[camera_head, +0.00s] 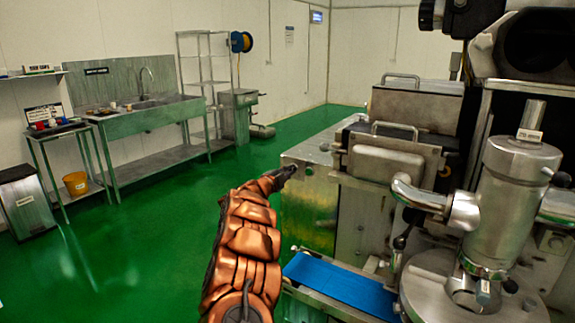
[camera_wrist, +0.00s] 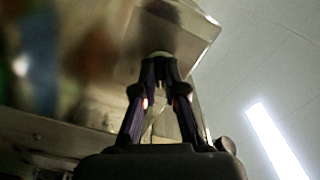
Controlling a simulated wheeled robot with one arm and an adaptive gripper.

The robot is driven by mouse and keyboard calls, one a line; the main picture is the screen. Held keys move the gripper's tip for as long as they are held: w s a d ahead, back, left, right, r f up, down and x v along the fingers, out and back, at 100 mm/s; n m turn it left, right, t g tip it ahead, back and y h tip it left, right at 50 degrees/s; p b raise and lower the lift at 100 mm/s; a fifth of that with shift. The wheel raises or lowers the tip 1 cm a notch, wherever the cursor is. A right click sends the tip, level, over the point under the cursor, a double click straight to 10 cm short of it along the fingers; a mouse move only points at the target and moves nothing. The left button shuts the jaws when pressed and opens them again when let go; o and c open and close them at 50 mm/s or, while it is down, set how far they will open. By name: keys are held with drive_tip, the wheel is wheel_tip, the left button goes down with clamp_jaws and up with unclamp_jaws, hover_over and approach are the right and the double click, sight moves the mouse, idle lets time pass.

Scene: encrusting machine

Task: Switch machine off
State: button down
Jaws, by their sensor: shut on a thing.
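The encrusting machine (camera_head: 400,165) stands at the right in the head view, with a metal cabinet (camera_head: 310,200) at its left end. My gripper (camera_head: 288,171) is at the upper left part of this cabinet. In the wrist view my gripper (camera_wrist: 160,58) has its fingertips close together at the face of a metal box (camera_wrist: 185,35). It is shut on a small part there, which the fingers mostly hide. I cannot tell from the frames whether this part is the switch, or which way it is set.
A blue conveyor belt (camera_head: 340,286) sticks out low, right of my arm. A steel cylinder (camera_head: 520,190) with pipes stands at the right. A sink table (camera_head: 150,118) and a small side table (camera_head: 55,132) are along the left wall. The green floor (camera_head: 150,240) between is clear.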

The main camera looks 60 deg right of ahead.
drive_tip(key=shift+n+p, duration=1)
drive_tip(key=shift+n, duration=0.2)
drive_tip(key=shift+f, duration=0.15)
drive_tip(key=c, duration=1.2)
unclamp_jaws()
drive_tip(key=shift+c, duration=0.2)
drive_tip(key=a, duration=1.2)
drive_tip(key=shift+s, duration=0.3)
